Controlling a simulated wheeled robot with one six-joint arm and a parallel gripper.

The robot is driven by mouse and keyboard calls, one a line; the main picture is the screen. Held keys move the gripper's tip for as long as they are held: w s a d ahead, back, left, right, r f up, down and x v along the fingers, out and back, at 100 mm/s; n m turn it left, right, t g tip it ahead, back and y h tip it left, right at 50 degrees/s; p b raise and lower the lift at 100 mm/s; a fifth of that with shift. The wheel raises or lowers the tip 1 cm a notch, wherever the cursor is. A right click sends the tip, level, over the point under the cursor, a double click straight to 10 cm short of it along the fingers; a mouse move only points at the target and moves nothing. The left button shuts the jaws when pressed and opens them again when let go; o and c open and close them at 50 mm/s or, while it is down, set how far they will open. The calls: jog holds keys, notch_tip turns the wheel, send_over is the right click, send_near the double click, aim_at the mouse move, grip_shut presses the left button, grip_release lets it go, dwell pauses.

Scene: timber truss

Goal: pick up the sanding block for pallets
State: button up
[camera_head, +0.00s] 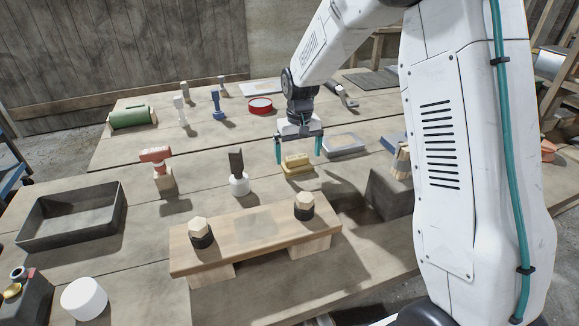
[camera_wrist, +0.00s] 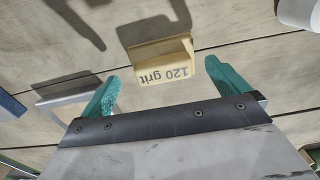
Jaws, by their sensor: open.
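The sanding block (camera_head: 298,161) is a small yellow block on the wooden table, right of the middle in the head view. In the wrist view the sanding block (camera_wrist: 161,60) is pale yellow, marked "120 grit", and lies tilted. My gripper (camera_head: 298,152) is open and empty, with its teal fingers pointing down on either side of the block in the head view. In the wrist view my gripper (camera_wrist: 160,72) has the block between and just beyond its fingertips, touching neither. The height of the fingertips above the table is hard to tell.
A grey-blue tray (camera_head: 343,145) stands close right of the block. A white-based dark-handled tool (camera_head: 238,172) stands to its left. A wooden bench (camera_head: 255,235) with two dark-collared knobs lies in front. A dark bin (camera_head: 75,214) sits at far left.

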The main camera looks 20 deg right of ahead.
aim_at(297, 157)
jog(key=f, duration=0.3)
jog(key=shift+a+f, duration=0.1)
jog(key=shift+a, duration=0.1)
jog(key=c, duration=1)
notch_tip(297, 157, up, 10)
jog(key=shift+r, duration=0.1)
